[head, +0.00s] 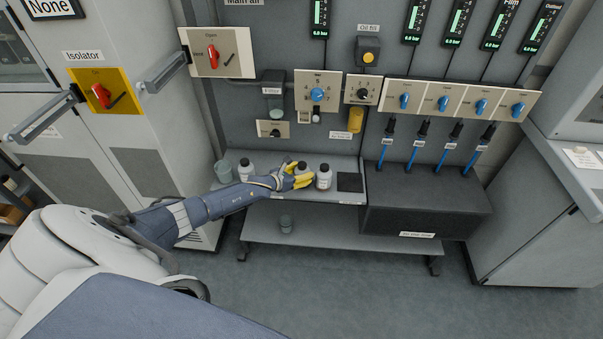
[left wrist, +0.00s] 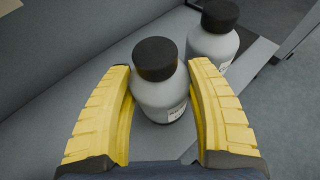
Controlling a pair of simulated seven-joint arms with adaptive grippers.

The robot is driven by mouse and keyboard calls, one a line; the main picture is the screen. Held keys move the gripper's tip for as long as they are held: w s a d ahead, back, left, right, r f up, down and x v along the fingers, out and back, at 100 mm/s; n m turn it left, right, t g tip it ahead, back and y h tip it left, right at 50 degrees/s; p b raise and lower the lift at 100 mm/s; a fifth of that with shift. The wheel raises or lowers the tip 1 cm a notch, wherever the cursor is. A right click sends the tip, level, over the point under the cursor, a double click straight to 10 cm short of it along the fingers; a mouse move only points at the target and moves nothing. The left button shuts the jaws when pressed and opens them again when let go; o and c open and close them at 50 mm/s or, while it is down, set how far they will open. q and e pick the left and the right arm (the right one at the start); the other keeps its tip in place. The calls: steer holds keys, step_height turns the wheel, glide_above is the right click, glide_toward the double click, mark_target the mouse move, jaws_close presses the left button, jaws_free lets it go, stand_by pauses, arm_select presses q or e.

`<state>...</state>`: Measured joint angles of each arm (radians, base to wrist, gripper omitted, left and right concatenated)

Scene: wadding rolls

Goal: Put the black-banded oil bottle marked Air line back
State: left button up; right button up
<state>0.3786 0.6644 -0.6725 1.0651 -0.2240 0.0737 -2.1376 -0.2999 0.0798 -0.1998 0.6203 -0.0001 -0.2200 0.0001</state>
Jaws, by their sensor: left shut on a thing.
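My left gripper (head: 297,181) is over the shelf at the bench's back, its yellow fingers around a grey-white bottle with a black cap. In the left wrist view this bottle (left wrist: 160,92) stands between the two fingers (left wrist: 163,115), with a small label low on its side that is too small to read. A second bottle (head: 324,178) with a dark cap stands just right of the gripper; it also shows in the left wrist view (left wrist: 213,42). A third bottle (head: 246,172) stands to the left. I cannot tell which is marked Air line. My right gripper is out of view.
A dark square pad (head: 350,182) lies on the shelf (head: 268,192) right of the bottles. A grey-green cup (head: 222,172) stands at the left end. A dark box (head: 425,208) with blue hoses above is at the right. Valve panels are on the wall behind.

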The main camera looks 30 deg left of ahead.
arm_select(q)
steer(key=o, duration=1.3)
steer(key=v, duration=1.2)
steer(key=s+d+f+n+g+y, duration=0.1)
steer(key=s+f+n+g, duration=0.1)
steer(key=s+f+n, duration=0.6)
steer(key=s+f+n+g+y, duration=0.1)
steer(key=s+f+n, duration=0.35)
steer(key=f, duration=0.75)
steer(key=s+d+f+n+g+y, duration=0.1)
steer(key=s+f+n+g, duration=0.1)
steer(key=s+f+n, duration=0.6)
steer(key=s+d+f+n+g, duration=0.2)
steer(key=s+d+f+n, duration=0.2)
steer(key=s, duration=0.7)
steer(key=s+d+f+n+g, duration=0.2)
steer(key=s+d+f+n, duration=0.3)
steer(key=s+d+f, duration=0.3)
steer(key=s+d+f+n+g, duration=0.2)
steer(key=s+d+f+n, duration=0.3)
steer(key=s, duration=1.1)
steer(key=shift+s+d+f+g, duration=0.25)
steer(key=shift+d+f+g, duration=0.2)
steer(key=shift+f, duration=0.3)
